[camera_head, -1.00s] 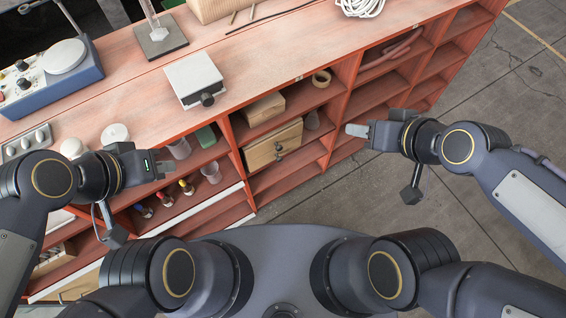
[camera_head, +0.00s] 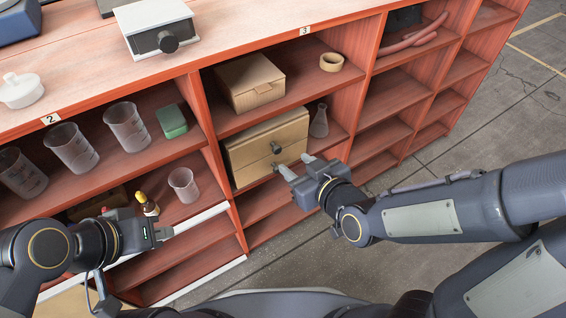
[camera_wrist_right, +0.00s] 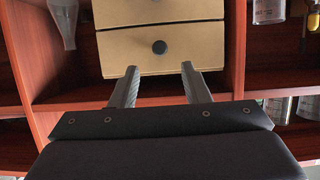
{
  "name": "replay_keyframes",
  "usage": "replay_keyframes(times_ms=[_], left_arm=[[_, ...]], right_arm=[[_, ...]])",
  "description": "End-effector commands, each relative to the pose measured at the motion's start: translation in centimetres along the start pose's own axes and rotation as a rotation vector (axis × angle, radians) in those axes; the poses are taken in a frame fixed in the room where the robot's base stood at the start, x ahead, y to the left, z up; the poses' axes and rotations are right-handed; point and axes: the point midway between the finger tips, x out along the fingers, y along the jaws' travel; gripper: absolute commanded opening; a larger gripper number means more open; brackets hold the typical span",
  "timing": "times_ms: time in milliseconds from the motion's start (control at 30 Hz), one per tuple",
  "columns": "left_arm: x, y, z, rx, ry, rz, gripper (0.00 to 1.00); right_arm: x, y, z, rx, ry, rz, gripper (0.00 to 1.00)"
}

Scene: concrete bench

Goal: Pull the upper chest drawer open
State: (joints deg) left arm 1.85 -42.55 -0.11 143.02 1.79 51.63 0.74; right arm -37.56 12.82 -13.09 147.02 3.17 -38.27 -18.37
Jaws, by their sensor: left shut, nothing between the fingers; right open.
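The small wooden chest (camera_head: 250,150) sits in a shelf compartment, with two drawer fronts and dark round knobs. The upper drawer's knob (camera_head: 276,148) shows clear; both drawers look closed. My right gripper (camera_head: 297,165) is open and empty in front of the chest, fingers pointing at it. The right wrist view is upside down; there the upper drawer (camera_wrist_right: 120,52) is the nearer front, and its knob (camera_wrist_right: 159,47) appears beyond and between the spread fingertips (camera_wrist_right: 159,68), not touched. My left gripper (camera_head: 162,234) is shut and empty, before the shelves at left.
A cardboard box (camera_head: 248,82) and tape roll (camera_head: 331,62) sit on the shelf above the chest. A flask (camera_head: 319,122) stands right beside it. Beakers (camera_head: 126,127) and a green block (camera_head: 171,121) stand in the left compartment. Shelf dividers flank the chest.

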Motion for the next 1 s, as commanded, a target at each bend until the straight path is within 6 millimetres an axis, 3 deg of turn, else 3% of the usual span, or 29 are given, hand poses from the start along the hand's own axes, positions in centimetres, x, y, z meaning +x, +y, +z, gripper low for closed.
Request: replay_keyframes(times_ms=[400,767,1000], left_arm=[[1.8,-0.8,0.9,0.000,0.000,0.000,0.00],[1.8,-0.8,0.9,0.000,0.000,0.000,0.00],[1.8,-0.8,0.9,0.000,0.000,0.000,0.00]], right_arm=[[6.1,0.0,0.1,0.001,-0.002,-0.001,0.42],[6.9,0.0,-0.1,0.002,-0.001,-0.001,0.42],[6.9,0.0,-0.1,0.003,-0.001,-0.001,0.15]])
